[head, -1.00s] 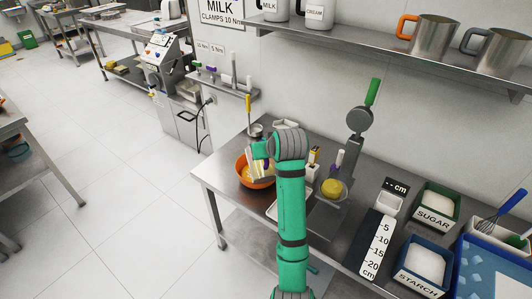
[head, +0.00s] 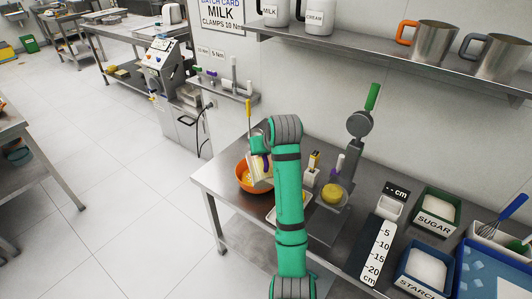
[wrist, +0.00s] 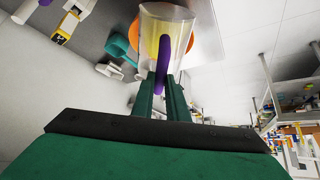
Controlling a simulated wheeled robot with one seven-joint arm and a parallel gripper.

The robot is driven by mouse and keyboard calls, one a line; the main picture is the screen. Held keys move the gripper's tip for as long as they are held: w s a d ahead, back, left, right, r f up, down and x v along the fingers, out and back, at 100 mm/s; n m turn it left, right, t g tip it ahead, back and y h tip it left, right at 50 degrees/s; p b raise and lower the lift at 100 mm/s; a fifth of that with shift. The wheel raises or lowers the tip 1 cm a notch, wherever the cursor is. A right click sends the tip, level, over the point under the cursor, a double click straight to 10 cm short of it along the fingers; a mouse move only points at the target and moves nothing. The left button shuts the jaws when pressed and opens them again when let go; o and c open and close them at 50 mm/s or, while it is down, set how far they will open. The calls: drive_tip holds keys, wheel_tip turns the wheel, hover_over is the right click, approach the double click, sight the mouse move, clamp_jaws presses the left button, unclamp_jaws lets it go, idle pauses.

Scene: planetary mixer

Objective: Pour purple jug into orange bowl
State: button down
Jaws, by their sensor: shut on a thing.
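The purple jug is a clear jug (head: 261,172) with a purple handle (wrist: 162,66). My gripper (wrist: 162,84) is shut on its handle. In the head view the jug is tilted over the right side of the orange bowl (head: 242,184). The bowl holds something yellow. In the wrist view pale yellow shows in the jug, and parts of the bowl's orange rim (wrist: 194,44) show beyond it. My arm hides part of the jug in the head view. I cannot tell whether liquid is flowing from it.
The steel table holds a white tray, partly hidden by my arm, and a lever device with a yellow item (head: 333,193). Sugar (head: 436,208) and starch (head: 422,266) bins stand at the right. A yellow-handled tool (head: 248,108) stands behind the bowl. The floor at left is clear.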

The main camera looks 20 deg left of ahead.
idle(0.3)
drive_tip(key=shift+w+a+r+g+h, duration=0.45)
drive_tip(key=shift+w+g, duration=0.15)
drive_tip(key=shift+w, duration=0.15)
drive_tip(key=shift+d, duration=0.2)
drive_tip(key=shift+s+a, duration=0.15)
drive_tip(key=shift+a, duration=0.15)
drive_tip(key=shift+w+a+r+g+h, duration=0.15)
drive_tip(key=shift+w+r+g, duration=0.15)
drive_tip(key=shift+w, duration=0.15)
drive_tip(key=shift+w+a+r+g+h, duration=0.1)
drive_tip(key=shift+w+r+g, duration=0.2)
drive_tip(key=shift+w, duration=0.25)
